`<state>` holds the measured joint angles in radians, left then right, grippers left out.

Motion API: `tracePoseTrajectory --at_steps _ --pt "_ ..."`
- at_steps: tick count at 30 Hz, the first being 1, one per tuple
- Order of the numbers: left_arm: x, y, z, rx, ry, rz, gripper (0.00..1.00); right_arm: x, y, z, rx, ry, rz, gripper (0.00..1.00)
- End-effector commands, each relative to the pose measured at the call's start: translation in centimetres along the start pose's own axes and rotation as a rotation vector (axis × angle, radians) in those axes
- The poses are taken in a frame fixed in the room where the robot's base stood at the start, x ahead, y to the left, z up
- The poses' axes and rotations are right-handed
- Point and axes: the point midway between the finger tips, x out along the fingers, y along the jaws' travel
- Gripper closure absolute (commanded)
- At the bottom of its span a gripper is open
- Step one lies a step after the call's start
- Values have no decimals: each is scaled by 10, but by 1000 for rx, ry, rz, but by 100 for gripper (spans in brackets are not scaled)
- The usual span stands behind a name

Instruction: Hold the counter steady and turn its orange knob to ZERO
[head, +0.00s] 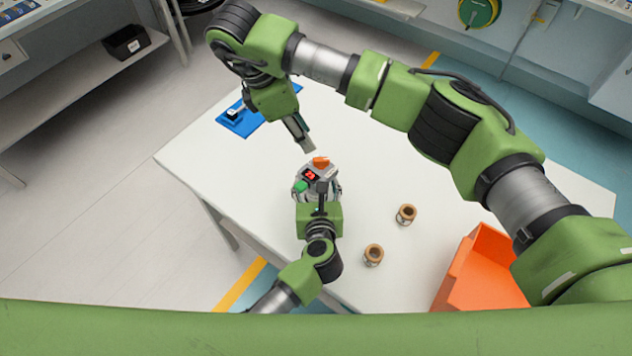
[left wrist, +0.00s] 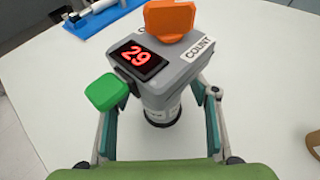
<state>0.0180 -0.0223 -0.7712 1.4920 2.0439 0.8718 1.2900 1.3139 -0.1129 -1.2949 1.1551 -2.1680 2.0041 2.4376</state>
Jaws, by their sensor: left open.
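The counter (head: 327,181) stands upright on the white table, a grey unit with a red display reading 29 in the left wrist view (left wrist: 138,55). Its orange knob (head: 320,162) is on top; it also shows in the left wrist view (left wrist: 169,19). A green button (left wrist: 106,92) sticks out at its left. My left gripper (left wrist: 162,105) is open, with one finger on each side of the counter's body. My right gripper (head: 307,147) points down just above and left of the knob, apart from it; its fingers are seen edge-on, so their opening is unclear.
A blue plate (head: 238,124) with a small device lies at the table's far left. Two brown spools (head: 406,214) (head: 373,255) stand right of the counter. An orange bin (head: 485,272) sits at the near right.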

Motion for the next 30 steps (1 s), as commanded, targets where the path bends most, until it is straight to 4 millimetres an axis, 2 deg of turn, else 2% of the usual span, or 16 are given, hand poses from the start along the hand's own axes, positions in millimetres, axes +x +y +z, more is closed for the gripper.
tracePoseTrajectory --at_steps 1,6,7,14,21,24,26,30 --pt "0 0 0 0 0 0 46 0 0 0 0 0 0 72" --pt "0 0 0 0 0 0 90 0 0 0 0 0 0 72" --pt "0 0 0 0 0 0 92 0 0 0 0 0 0 72" --pt "0 0 0 1 0 0 92 1 0 9 38 68 -18 73" --pt "0 0 0 0 0 0 92 -6 1 40 171 292 -47 73" --pt "0 0 0 0 0 0 92 -7 1 46 200 338 -49 73" --pt "0 0 0 0 0 0 92 -4 1 46 207 348 -50 73" --pt "0 0 0 1 0 0 92 14 0 38 207 350 -52 73"
